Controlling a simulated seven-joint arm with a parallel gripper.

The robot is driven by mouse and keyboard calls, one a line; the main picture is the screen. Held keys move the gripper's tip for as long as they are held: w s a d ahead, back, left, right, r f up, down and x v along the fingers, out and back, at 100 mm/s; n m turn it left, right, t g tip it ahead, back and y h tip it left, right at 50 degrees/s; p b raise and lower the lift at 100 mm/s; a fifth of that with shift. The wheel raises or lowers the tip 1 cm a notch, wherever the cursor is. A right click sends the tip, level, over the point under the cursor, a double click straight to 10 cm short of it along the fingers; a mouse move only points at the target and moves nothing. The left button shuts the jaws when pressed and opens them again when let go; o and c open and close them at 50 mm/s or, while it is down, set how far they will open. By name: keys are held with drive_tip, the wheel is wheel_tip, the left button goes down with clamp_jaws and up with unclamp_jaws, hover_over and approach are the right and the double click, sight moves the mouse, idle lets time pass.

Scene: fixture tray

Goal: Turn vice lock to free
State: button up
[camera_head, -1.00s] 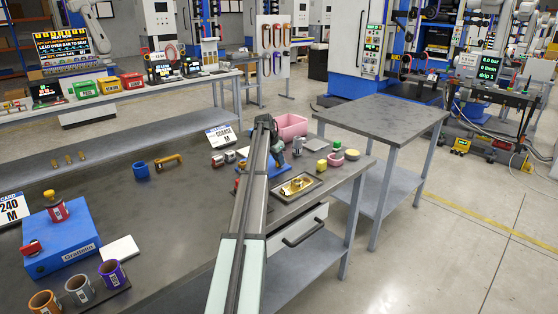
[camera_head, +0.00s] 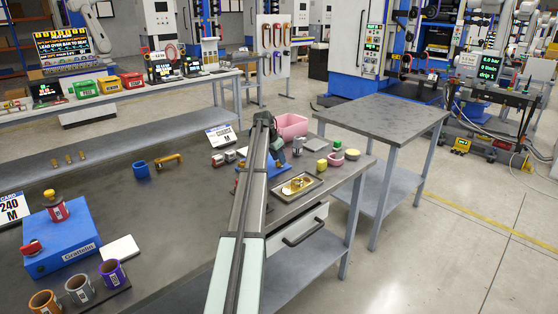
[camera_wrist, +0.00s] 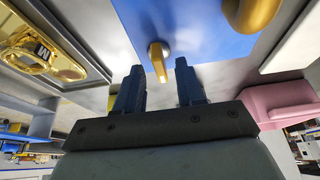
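In the wrist view a small brass lever with a round hub (camera_wrist: 158,62) stands on a blue fixture plate (camera_wrist: 205,25). I take this lever for the vice lock. My gripper (camera_wrist: 159,82) is open, with its two dark fingers apart. The lever's free end points toward the gap between the fingertips, and no grip on it shows. In the head view my gripper (camera_head: 275,145) is over the blue fixture (camera_head: 282,167), which my arm partly hides. The lever is not clearly visible there.
A metal tray with a gold part (camera_wrist: 30,50) lies left of the fixture in the wrist view. A pink bin (camera_wrist: 280,104) is at the right. A curved gold piece (camera_wrist: 250,12) rises near the fixture's top edge. Small blocks and cups (camera_head: 336,159) stand nearby.

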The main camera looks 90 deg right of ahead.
drive_tip(key=v, duration=1.2)
drive_tip(key=shift+a+r, duration=0.15)
drive_tip(key=shift+r, duration=0.05)
